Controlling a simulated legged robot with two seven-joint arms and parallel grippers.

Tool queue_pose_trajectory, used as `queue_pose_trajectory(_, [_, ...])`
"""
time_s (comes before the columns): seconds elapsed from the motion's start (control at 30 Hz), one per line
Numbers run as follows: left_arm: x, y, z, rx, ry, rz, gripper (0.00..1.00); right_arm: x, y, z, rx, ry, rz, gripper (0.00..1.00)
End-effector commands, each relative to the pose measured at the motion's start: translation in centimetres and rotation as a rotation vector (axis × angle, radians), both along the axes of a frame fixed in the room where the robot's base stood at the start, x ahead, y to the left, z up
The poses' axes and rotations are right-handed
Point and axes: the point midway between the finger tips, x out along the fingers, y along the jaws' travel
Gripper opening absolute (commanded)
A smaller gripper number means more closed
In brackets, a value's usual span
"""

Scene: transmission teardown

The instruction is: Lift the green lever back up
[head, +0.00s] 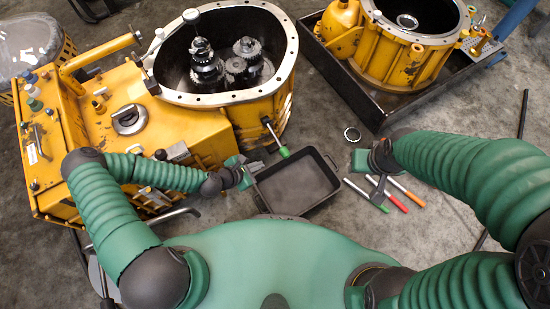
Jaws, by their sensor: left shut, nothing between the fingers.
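The green lever (284,152) sticks out from the front right side of the yellow transmission housing (205,135). Its metal shaft slopes down, and its green grip hangs at the low end near the black tray. My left gripper (247,171) is shut and empty, left of and a little below the green grip, apart from it in the picture. It is close to the tray's left edge. My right gripper (378,186) is at the right, over the floor by the hand tools; its finger opening is not clear.
A black tray (331,160) on the floor looks empty. A second yellow housing (400,60) stands in a dark bin (345,80) at the back right.

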Motion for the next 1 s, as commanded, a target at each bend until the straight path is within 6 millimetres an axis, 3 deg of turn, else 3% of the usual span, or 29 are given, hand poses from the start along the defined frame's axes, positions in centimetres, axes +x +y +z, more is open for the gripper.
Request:
queue_pose_trajectory(0.17, [1.0, -1.0, -1.8, 0.0, -0.001, -0.004, 0.0, 0.0, 0.0, -1.5, 0.0, 0.0, 0.0, 0.4])
queue_pose_trajectory(0.53, [5.3, -4.6, -7.7, 0.002, -0.001, -0.006, 0.0, 0.0, 0.0, -6.0, 0.0, 0.001, 0.0, 0.4])
queue_pose_trajectory(0.73, [5.7, -6.1, -4.5, 0.002, -0.002, -0.006, 0.0, 0.0, 0.0, -6.4, 0.0, 0.001, 0.0, 0.4])
queue_pose_trajectory(1.0, [5.7, -6.6, -3.5, 0.002, 0.001, -0.003, 0.0, 0.0, 0.0, -6.4, 0.0, 0.0, 0.0, 0.4])
